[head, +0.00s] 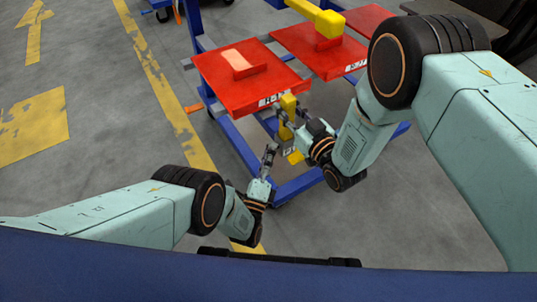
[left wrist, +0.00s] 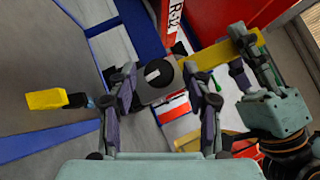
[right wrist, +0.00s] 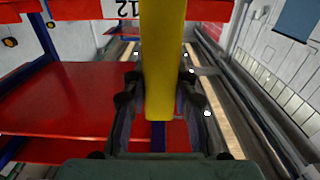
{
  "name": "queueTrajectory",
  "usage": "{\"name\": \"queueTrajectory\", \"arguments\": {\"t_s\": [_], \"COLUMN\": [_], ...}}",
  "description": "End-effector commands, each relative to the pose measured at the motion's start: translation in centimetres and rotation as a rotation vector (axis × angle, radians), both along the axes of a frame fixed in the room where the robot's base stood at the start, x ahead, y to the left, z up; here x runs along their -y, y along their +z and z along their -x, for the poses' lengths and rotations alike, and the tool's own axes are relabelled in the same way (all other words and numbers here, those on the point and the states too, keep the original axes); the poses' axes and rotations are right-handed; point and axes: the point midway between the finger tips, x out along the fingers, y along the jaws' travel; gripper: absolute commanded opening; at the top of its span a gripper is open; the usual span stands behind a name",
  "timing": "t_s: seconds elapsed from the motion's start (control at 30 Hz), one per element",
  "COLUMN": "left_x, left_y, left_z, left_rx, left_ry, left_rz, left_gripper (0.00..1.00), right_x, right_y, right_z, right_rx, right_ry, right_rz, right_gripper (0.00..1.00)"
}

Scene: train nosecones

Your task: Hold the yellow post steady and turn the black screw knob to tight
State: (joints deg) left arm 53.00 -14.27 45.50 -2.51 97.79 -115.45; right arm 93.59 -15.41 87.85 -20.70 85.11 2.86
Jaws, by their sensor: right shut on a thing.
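The yellow post (head: 289,104) stands below the red panel's front edge. My right gripper (head: 284,120) is shut on it; in the right wrist view the post (right wrist: 162,60) runs between both fingers (right wrist: 161,92). The black screw knob (left wrist: 160,73), with a white mark on top, sits on a grey block and shows in the left wrist view. My left gripper (left wrist: 160,88) is open, its fingers apart on either side of the knob in that view. I cannot tell whether they touch it. In the head view my left gripper (head: 269,153) is below and left of the right one.
Red panels (head: 245,75) lie on a blue frame (head: 240,145) above and around the post. A yellow block (left wrist: 46,99) sticks out at the left of the left wrist view. Grey floor with yellow markings (head: 180,110) is open at left.

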Motion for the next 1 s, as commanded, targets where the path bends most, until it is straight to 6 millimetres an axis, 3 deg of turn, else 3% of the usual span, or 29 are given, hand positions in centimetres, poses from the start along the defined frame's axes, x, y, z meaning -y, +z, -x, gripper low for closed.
{"name": "queueTrajectory", "arguments": {"t_s": [0.37, 0.8, 1.0], "left_x": [-0.1, 0.0, 0.2], "left_y": [0.2, 4.2, 6.8], "left_z": [0.0, -0.1, -0.1], "left_rx": [-0.002, 0.005, 0.009], "left_ry": [0.001, 0.000, -0.004], "left_rz": [0.000, 0.001, 0.002], "left_gripper": [0.53, 0.53, 0.73], "right_x": [0.0, 0.0, 0.1], "right_y": [0.0, 0.0, -0.2], "right_z": [0.0, 0.0, 0.1], "right_rx": [0.001, -0.002, -0.007], "right_ry": [0.000, -0.001, -0.003], "right_rz": [-0.001, 0.001, 0.004], "right_gripper": [0.00, 0.00, 0.00]}}
